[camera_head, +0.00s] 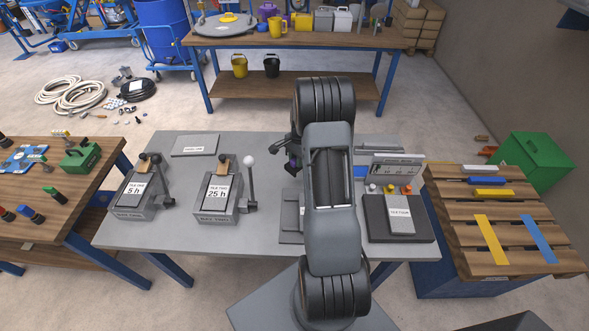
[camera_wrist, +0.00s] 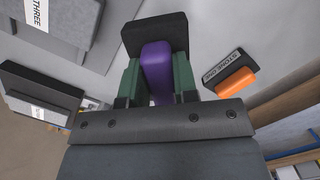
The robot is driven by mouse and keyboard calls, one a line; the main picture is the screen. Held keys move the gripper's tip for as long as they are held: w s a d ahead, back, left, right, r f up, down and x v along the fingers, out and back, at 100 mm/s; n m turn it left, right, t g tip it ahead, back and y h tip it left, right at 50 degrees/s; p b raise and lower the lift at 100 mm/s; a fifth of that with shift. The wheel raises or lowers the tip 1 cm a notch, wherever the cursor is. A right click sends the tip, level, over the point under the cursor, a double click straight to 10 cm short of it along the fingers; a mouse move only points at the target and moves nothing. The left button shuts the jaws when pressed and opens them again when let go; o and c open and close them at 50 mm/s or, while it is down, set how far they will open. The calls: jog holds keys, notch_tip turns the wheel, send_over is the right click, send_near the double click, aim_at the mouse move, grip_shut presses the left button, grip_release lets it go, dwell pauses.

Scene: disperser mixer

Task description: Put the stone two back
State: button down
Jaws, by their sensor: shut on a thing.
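My gripper (camera_wrist: 157,78) is shut on a purple handle (camera_wrist: 157,62) in the wrist view, between its two green fingers. A dark block (camera_wrist: 153,32) is at the far end of the handle; I take this held piece to be stone two, but no label on it shows. In the head view, a bit of purple (camera_head: 291,165) shows beside my arm over the grey table (camera_head: 150,225); my arm hides most of the gripper there. A dark piece labelled STONE ONE (camera_wrist: 222,64) with an orange part (camera_wrist: 236,83) shows right of the gripper in the wrist view.
Bay one (camera_head: 138,192) and bay two (camera_head: 218,195) stand at left on the table, with a flat grey plate (camera_head: 193,152) behind them. A dark unit with tile four (camera_head: 400,225) is at right. A slatted pallet (camera_head: 500,240) stands beyond the table's right edge.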

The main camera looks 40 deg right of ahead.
aim_at(295, 160)
jog(key=w+f, duration=0.1)
jog(key=w+d+f+b, duration=0.1)
jog(key=f, duration=0.1)
jog(key=w+f+b, duration=0.1)
jog(key=shift+d+f, duration=0.15)
jog(key=shift+f, duration=0.05)
jog(key=shift+w+f, duration=0.3)
jog(key=shift+f, duration=0.1)
notch_tip(295, 160, down, 3)
jog(key=shift+d+b, duration=0.1)
jog(key=shift+b, duration=1)
jog(key=shift+r, duration=0.1)
jog(key=c, duration=1.4)
grip_release()
jog(key=shift+f, duration=0.2)
jog(key=o, duration=0.5)
